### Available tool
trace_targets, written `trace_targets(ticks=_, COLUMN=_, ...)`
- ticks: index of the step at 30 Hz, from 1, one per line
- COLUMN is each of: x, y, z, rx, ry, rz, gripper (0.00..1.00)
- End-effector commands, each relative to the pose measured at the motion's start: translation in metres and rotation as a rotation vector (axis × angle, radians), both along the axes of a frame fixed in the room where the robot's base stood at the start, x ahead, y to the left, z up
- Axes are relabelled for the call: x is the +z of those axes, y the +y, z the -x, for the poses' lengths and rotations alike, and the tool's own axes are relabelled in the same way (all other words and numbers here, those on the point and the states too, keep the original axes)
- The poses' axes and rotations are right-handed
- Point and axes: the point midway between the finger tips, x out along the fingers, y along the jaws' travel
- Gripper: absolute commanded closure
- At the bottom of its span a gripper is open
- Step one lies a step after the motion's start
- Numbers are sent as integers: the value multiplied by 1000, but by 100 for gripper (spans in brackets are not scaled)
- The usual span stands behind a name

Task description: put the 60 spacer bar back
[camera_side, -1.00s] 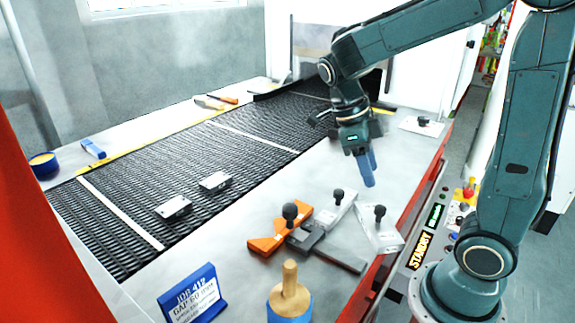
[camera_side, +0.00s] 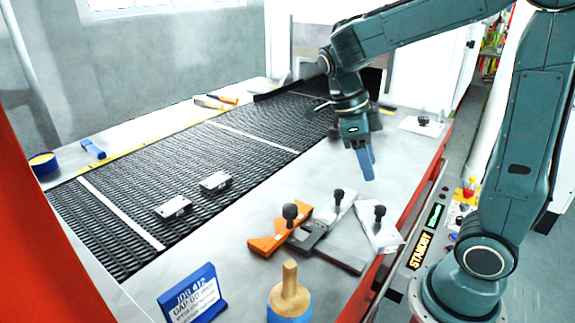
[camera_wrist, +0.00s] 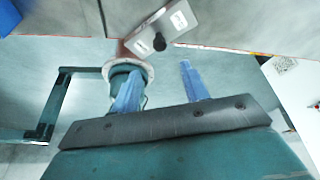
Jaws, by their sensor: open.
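A cluster of bars with black knobs lies on the table in the side view: an orange bar (camera_side: 268,243), a dark grey bar (camera_side: 340,257), a silver bar (camera_side: 331,221) and a second light bar (camera_side: 386,238). I cannot read which one is marked 60. My gripper (camera_side: 366,172) is above the table behind the cluster, open, with blue fingers pointing down and nothing visible between them. In the wrist view the open gripper (camera_wrist: 160,68) shows a grey labelled plate (camera_wrist: 172,22) with a black knob beyond its fingertips; its label is unreadable.
Two metal blocks (camera_side: 174,207) (camera_side: 215,181) sit on the black mesh belt (camera_side: 120,215). A knobbed plate (camera_side: 410,124) lies at the back right.

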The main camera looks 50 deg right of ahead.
Motion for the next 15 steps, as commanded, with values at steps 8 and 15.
trace_targets(ticks=8, x=9, y=2, z=8, rx=336, ry=-63, rz=-94, gripper=55)
trace_targets(ticks=15, x=19, y=8, z=18, rx=801, ry=-133, rz=-176, gripper=55)
